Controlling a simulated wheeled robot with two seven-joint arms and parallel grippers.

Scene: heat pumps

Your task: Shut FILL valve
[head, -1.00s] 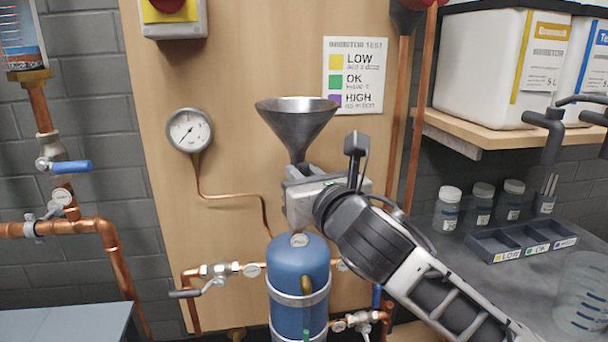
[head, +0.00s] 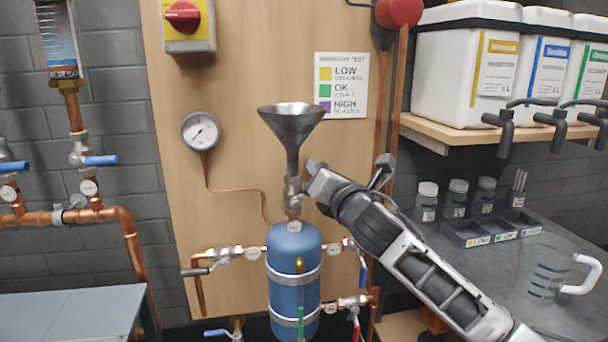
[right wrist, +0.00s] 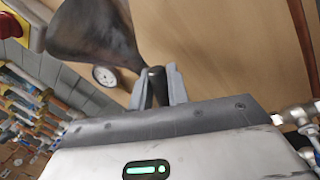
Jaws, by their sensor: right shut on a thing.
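The blue vessel (head: 294,262) stands against the wooden board with a metal funnel (head: 291,130) above it. A small valve (head: 293,192) sits between the funnel stem and the vessel top; its tag is too small to read. My right gripper (head: 308,188) is at the right side of this valve, just below the funnel. In the right wrist view, my right gripper (right wrist: 159,84) is shut on a dark valve lever (right wrist: 157,88), with the funnel (right wrist: 95,35) close at upper left. My left gripper is not in view.
Side valves (head: 222,255) and copper pipes flank the vessel. A pressure gauge (head: 200,131) is at left on the board. A shelf with white containers (head: 468,68) and a bench with a clear jug (head: 545,272) are at right.

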